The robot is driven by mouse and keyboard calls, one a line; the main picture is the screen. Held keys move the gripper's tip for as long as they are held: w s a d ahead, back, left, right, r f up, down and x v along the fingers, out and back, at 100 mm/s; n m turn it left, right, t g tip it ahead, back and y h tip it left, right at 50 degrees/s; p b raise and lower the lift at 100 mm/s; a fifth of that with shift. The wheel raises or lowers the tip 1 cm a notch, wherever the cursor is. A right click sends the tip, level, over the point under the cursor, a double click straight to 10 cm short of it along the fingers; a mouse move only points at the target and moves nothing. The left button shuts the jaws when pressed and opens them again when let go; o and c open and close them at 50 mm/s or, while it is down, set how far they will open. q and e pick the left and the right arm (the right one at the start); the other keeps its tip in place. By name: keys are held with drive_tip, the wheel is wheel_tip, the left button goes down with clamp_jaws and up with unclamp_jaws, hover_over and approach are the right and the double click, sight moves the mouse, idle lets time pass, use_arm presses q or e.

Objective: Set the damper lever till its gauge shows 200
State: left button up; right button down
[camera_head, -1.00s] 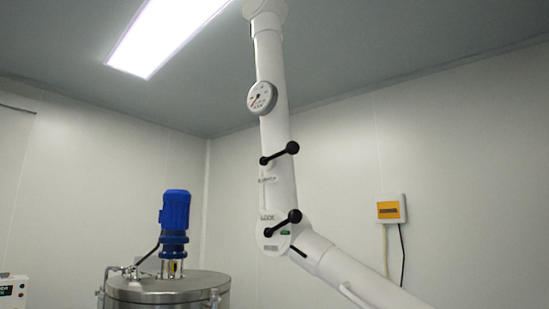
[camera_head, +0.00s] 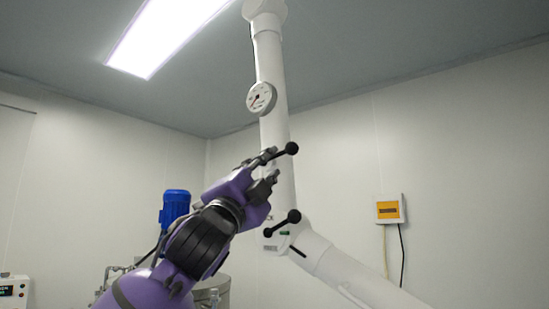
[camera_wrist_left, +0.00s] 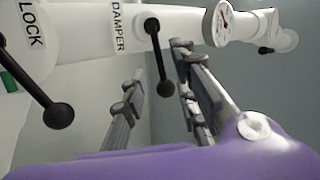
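The black damper lever with its ball knob (camera_head: 291,148) is on the white pipe, below the round white gauge (camera_head: 261,98). My left gripper (camera_head: 271,167) is open beside the pipe at the lever and hides part of its arm. My right gripper is out of view.
The similar black LOCK lever (camera_head: 281,223) is on the pipe joint below; it shows in the left wrist view too (camera_wrist_left: 45,95). A blue motor (camera_head: 175,205) stands behind my left arm. A yellow-fronted box (camera_head: 389,209) hangs on the right wall.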

sight(276, 156)
use_arm(q)
drive_tip(key=x, duration=0.6)
drive_tip(key=shift+s, duration=0.1)
drive_tip(key=shift+c, duration=0.3)
clamp_jaws()
